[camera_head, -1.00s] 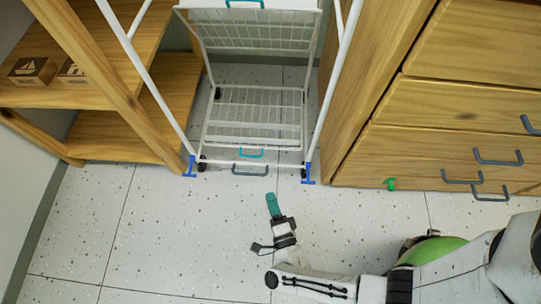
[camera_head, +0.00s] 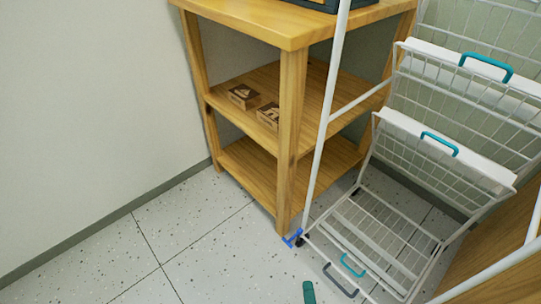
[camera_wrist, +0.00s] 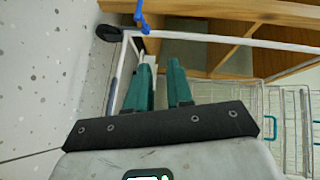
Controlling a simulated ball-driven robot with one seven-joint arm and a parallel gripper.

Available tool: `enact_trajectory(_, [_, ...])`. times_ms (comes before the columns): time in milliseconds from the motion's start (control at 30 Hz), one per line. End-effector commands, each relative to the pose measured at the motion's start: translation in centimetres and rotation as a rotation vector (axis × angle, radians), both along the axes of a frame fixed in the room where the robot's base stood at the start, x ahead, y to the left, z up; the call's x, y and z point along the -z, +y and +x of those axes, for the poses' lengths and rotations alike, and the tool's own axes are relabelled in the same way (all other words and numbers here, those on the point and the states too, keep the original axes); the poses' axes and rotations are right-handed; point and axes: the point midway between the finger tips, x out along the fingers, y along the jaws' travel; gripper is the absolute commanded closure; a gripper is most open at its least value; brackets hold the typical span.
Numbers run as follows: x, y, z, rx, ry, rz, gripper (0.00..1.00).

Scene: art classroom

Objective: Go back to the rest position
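My gripper (camera_wrist: 160,88) shows in the wrist view with its two teal fingers apart and nothing between them. It points toward the lower frame of the white wire rack (camera_wrist: 240,42) and is close to it. In the head view only a teal fingertip (camera_head: 309,292) shows at the bottom edge, in front of the rack (camera_head: 318,160). The rest of my arm is out of the head view.
A wooden shelf unit (camera_head: 290,135) stands left of the rack, with small wooden boxes (camera_head: 243,96) on its middle board. Speckled floor (camera_head: 190,235) is clear at the left.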

Motion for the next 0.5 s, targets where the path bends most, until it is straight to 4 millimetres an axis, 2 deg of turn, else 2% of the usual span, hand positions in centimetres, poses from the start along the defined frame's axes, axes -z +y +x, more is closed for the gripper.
enact_trajectory(100, [-1.9,1.5,1.2,-0.168,0.062,-0.102,0.79])
enact_trajectory(267, [-3.8,2.3,1.4,-0.379,0.163,-0.27,0.79])
enact_trajectory(367, [-4.7,1.9,0.8,-0.497,0.238,-0.387,0.79])
enact_trajectory(500, [-5.9,0.3,-0.9,-0.646,0.364,-0.553,0.79])
